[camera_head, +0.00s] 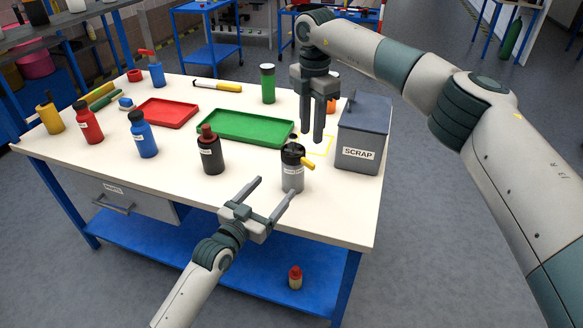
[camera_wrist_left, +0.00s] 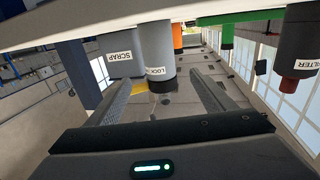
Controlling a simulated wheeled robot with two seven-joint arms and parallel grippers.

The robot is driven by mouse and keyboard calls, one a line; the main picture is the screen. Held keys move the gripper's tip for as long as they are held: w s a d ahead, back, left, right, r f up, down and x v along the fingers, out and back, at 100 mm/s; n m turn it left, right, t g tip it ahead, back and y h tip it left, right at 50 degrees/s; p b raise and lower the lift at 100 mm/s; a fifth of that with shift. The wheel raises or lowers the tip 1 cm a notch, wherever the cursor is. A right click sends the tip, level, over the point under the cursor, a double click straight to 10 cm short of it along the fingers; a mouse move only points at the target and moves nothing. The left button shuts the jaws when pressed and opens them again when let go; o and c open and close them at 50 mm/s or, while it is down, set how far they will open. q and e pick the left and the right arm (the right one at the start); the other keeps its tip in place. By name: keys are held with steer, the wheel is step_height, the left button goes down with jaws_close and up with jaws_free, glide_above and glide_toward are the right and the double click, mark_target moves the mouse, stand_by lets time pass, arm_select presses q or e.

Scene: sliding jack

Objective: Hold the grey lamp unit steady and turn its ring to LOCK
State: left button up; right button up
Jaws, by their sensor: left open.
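The grey lamp unit (camera_head: 292,181) stands upright near the table's front right edge, with a black ring (camera_head: 294,153) on top and a yellow lever (camera_head: 307,162) pointing right. In the left wrist view the lamp unit (camera_wrist_left: 154,45) appears upside down, its label partly readable as "LOCK". My left gripper (camera_head: 276,186) is open and low at the table's front edge. Its fingers point at the lamp unit, which shows in the gap between the fingertips; I cannot tell whether they touch. My right gripper (camera_head: 312,138) points down, empty, behind and slightly right of the lamp, fingers apart.
The grey SCRAP bin (camera_head: 362,140) stands close on the right. A dark bottle with a red cap (camera_head: 211,153) stands left of the lamp. A green tray (camera_head: 245,127), a red tray (camera_head: 167,113) and a green bottle (camera_head: 268,84) lie farther back.

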mark_target(292, 166)
arm_select(q)
steer(key=x, duration=1.2)
steer(key=shift+d, duration=0.1)
steer(key=c, duration=1.3)
steer(key=shift+c, duration=0.2)
